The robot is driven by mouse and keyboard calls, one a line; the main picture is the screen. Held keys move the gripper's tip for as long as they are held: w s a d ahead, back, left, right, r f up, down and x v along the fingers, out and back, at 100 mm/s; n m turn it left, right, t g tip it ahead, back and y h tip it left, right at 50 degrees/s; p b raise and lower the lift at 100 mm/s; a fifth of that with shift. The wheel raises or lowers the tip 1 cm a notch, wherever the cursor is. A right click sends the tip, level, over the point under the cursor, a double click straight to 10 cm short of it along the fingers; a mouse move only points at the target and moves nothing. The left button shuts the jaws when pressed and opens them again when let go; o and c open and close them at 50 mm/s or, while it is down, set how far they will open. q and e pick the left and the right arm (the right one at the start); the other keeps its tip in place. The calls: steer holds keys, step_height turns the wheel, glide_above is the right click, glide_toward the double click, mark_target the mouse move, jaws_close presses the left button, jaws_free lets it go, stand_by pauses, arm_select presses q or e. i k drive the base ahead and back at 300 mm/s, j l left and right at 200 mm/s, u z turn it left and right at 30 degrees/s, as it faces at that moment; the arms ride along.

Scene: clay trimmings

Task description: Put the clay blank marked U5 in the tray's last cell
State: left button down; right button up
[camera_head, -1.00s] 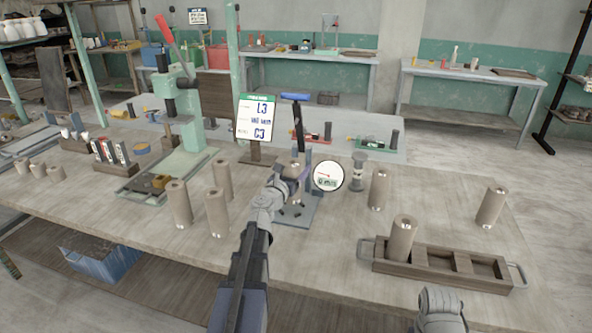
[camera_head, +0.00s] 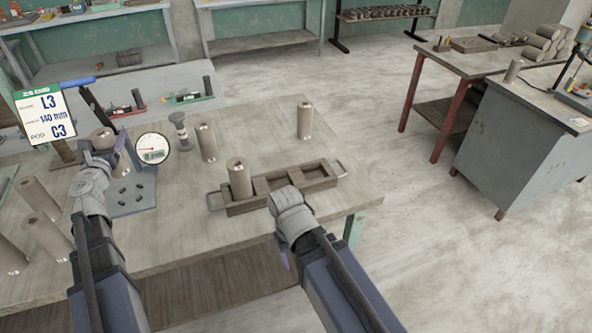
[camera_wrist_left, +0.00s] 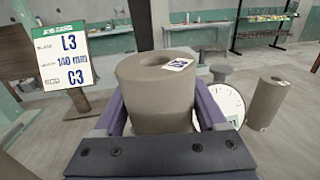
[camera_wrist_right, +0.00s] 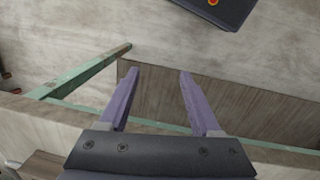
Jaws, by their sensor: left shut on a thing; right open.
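My left gripper (camera_head: 106,150) is shut on a grey-brown clay blank (camera_head: 102,138) at the gauge stand. In the left wrist view this blank (camera_wrist_left: 155,100) is an upright hollow cylinder between the jaws, with a small white label on its top; I cannot read the mark. Whether its base rests on the stand is hidden. The dark wooden tray (camera_head: 245,208) lies on the bench to the right. A blank (camera_head: 239,178) stands in its leftmost cell; the visible cells to the right look empty. My right gripper (camera_wrist_right: 158,76) is open and empty near the bench's front edge.
A round dial gauge (camera_head: 152,149) stands beside the held blank. A sign (camera_head: 44,116) reads L3, 140 mm, C3. Loose blanks stand behind the tray (camera_head: 303,119), near the gauge (camera_head: 206,142) and at left (camera_head: 38,198). The bench right of the tray is clear.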

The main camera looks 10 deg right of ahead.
mark_target(313, 179)
steer(key=l+z, duration=0.4)
steer(key=l, duration=0.95)
steer(key=k+l+z, duration=0.2)
steer(key=l, duration=0.2)
steer(key=i, duration=0.1)
